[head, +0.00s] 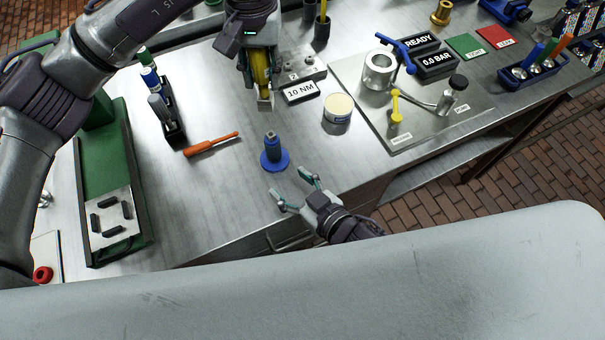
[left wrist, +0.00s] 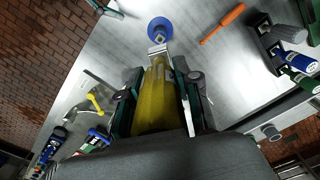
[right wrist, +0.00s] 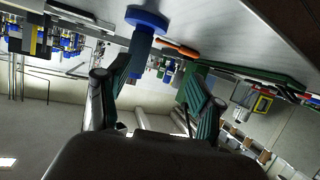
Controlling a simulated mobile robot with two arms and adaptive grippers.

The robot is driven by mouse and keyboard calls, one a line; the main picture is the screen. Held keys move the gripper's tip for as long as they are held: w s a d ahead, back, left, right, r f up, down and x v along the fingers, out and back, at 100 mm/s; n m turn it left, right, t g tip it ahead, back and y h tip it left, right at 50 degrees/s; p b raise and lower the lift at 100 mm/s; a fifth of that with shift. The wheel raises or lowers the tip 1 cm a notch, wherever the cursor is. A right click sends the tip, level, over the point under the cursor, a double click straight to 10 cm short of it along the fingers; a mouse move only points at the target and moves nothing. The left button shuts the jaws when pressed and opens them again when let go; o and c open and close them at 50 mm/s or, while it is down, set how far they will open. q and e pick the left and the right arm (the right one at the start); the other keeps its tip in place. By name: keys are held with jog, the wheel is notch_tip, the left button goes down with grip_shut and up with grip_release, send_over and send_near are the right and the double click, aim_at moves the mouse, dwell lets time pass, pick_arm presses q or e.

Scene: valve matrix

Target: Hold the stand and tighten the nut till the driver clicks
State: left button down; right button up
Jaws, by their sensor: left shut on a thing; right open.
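A blue stand (head: 272,160) with a round base and a dark, squared top is upright on the bench. My left gripper (head: 259,62) is shut on a yellow driver (head: 263,76), whose metal end points down, behind and above the stand. In the left wrist view the driver (left wrist: 158,98) lies between the fingers, with the stand (left wrist: 160,30) beyond its tip. My right gripper (head: 297,186) is open and empty at the bench's front edge, just right of the stand and apart from it. The right wrist view shows the stand (right wrist: 147,20) beyond the fingers. I cannot make out the nut separately.
An orange screwdriver (head: 211,144) lies left of the stand. A "10 NM" sign (head: 300,92) and a round tin (head: 338,109) stand behind right. A valve plate (head: 440,118) is farther right, a green fixture (head: 105,180) far left. Bench around the stand is clear.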

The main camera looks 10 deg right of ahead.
aim_at(278, 155)
jog(key=shift+w+d+r+m+h, duration=0.2)
jog(key=shift+w+d, duration=0.15)
jog(key=shift+d, duration=0.2)
jog(key=shift+w+d+r+m+h, duration=0.1)
jog(key=shift+w+d+r+m, duration=0.15)
jog(key=shift+d, duration=0.3)
pick_arm(q)
jog(key=shift+s, duration=0.1)
pick_arm(e)
jog(key=shift+w+f, duration=0.1)
jog(key=shift+w, duration=0.3)
jog(key=x, duration=1.1)
jog(key=shift+w+a, duration=0.1)
jog(key=shift+a, duration=0.05)
grip_shut()
pick_arm(q)
jog(key=f+n, duration=0.1)
jog(key=n, duration=0.3)
jog(key=shift+f, duration=0.35)
jog(key=n, duration=0.2)
jog(key=f+n, duration=0.1)
jog(key=n, duration=0.1)
jog(key=shift+f, duration=0.3)
